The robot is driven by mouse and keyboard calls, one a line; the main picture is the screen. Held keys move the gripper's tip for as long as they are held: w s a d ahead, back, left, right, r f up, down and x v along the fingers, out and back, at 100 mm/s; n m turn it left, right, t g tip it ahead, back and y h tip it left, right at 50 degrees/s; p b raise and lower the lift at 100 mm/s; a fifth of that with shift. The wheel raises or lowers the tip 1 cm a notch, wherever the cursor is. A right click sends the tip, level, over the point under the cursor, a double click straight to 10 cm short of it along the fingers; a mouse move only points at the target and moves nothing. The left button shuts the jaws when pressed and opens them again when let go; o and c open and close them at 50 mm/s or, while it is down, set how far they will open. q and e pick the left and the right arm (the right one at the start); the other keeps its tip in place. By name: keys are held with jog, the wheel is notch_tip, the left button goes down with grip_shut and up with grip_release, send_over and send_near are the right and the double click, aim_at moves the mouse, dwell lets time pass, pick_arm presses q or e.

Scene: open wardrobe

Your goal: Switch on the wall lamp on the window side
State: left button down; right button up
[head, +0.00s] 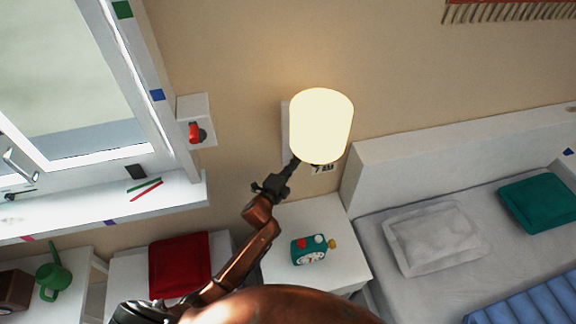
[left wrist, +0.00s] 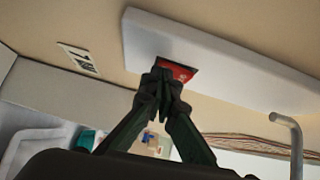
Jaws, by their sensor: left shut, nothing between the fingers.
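The wall lamp (head: 321,125) on the window side has a cream cylindrical shade that glows brightly. Its white back plate (head: 286,135) shows at the shade's left edge. In the left wrist view the back plate (left wrist: 230,52) carries a red switch (left wrist: 178,70), partly covered by my fingers. My left gripper (head: 292,165) is just under the lamp, shut and empty. In the left wrist view its closed fingertips (left wrist: 163,78) are at the red switch; I cannot tell whether they touch it. My right gripper is not in view.
A white wall box with a red knob (head: 196,133) is near the window. A small sign (left wrist: 78,58) is on the wall.

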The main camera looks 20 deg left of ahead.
pick_arm(q)
jog(key=s+f, duration=0.1)
jog(key=s, duration=1.2)
jog(key=shift+a+f, duration=0.2)
jog(key=shift+f, duration=0.15)
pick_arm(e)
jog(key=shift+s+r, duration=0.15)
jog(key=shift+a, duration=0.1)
